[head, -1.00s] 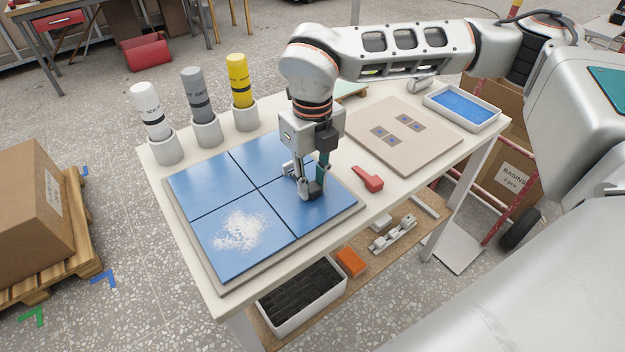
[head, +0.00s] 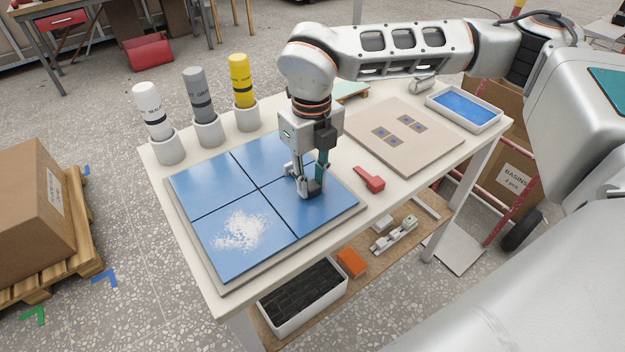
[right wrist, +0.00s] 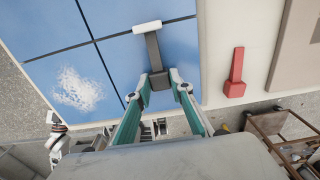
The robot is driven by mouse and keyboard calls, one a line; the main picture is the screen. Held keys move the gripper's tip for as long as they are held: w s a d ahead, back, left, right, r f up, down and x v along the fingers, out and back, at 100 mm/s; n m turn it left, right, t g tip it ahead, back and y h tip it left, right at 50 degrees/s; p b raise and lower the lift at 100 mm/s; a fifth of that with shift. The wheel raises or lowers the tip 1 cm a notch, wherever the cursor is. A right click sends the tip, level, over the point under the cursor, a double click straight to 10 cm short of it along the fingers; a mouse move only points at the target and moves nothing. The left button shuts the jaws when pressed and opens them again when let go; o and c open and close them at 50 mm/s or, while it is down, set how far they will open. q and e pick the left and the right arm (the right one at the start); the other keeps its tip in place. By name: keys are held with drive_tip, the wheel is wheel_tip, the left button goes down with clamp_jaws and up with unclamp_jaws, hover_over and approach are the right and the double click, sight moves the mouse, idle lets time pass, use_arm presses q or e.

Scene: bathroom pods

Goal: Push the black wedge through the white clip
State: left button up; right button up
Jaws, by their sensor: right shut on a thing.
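My right gripper (right wrist: 159,86) is shut on that thick near end. The white clip (right wrist: 147,27) is a short white bar across the wedge's far end. I cannot tell how deep the wedge sits in it. In the head view my right gripper (head: 310,184) stands over the right part of the blue tiles (head: 285,215), with the wedge's black block between its fingertips and the clip largely hidden. My left gripper is not made out.
A red wedge-shaped tool (head: 369,179) lies right of the tiles. White powder (head: 241,231) covers part of the near-left tile. White, grey and yellow tubes (head: 242,85) stand in cups at the back. A beige board (head: 405,150) and blue-filled tray (head: 465,108) are further right.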

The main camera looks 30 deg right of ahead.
use_arm(q)
drive_tip(key=shift+w, duration=0.1)
use_arm(e)
drive_tip(key=shift+w+a, duration=0.2)
drive_tip(key=shift+w, duration=1)
drive_tip(key=shift+w+a, duration=0.15)
drive_tip(key=shift+w, duration=1.05)
idle(1.0)
drive_tip(key=o, duration=1.3)
use_arm(q)
drive_tip(key=shift+r, duration=0.1)
use_arm(e)
drive_tip(key=shift+r, duration=0.15)
drive_tip(key=shift+r+p, duration=2.1)
drive_tip(key=shift+r, duration=0.8)
use_arm(q)
drive_tip(key=shift+t, duration=0.3)
drive_tip(key=r, duration=0.2)
drive_tip(key=w+r, duration=0.1)
drive_tip(key=r, duration=0.2)
drive_tip(key=shift+w+r, duration=0.3)
